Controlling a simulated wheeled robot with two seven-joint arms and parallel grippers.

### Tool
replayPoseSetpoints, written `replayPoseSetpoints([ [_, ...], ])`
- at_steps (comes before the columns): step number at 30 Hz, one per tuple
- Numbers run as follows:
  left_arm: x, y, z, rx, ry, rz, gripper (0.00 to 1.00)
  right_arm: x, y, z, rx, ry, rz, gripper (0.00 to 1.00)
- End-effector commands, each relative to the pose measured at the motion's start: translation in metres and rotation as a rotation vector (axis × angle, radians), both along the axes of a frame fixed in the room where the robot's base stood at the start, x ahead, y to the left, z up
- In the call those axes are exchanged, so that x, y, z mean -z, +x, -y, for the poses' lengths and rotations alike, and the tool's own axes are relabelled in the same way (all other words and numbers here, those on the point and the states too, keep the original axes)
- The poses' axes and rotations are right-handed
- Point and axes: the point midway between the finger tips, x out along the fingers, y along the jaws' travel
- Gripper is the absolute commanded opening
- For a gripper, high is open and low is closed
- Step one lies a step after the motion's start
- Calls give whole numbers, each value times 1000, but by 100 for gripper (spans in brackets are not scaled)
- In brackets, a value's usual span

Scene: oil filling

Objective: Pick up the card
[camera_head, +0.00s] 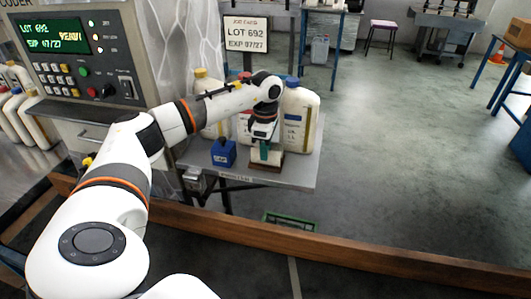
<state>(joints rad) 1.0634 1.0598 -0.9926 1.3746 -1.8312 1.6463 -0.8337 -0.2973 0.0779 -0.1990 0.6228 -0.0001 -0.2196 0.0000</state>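A framed card (246,34) reading LOT 692, EXP 07/27 stands upright on a post behind the small table (303,172). My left arm reaches over the table from the left. My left gripper (265,147) points down at the table's front, well below and in front of the framed card. A small teal piece shows at its fingertips, above a brown block (266,167). Whether the fingers are shut on the teal piece is too small to tell. My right gripper is not in view.
A control panel (84,50) with a green display is at the left. A wooden rail (300,241) crosses in front. A green crate (290,221) lies below the table.

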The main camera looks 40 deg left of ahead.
Motion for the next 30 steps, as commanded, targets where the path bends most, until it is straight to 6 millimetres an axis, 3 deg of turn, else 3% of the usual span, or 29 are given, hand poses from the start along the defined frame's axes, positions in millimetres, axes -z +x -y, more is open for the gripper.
replayPoseSetpoints([
  [4, 14, 0, 0, -2, 0, 0, 28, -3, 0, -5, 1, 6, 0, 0],
  [11, 17, 0, 0, -1, 0, 2, 28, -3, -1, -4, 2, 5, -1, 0],
  [17, 16, 0, 0, -1, 0, 1, 0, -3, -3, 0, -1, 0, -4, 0],
  [30, 9, 1, -1, -1, 0, 4, 0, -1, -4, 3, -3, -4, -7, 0],
])
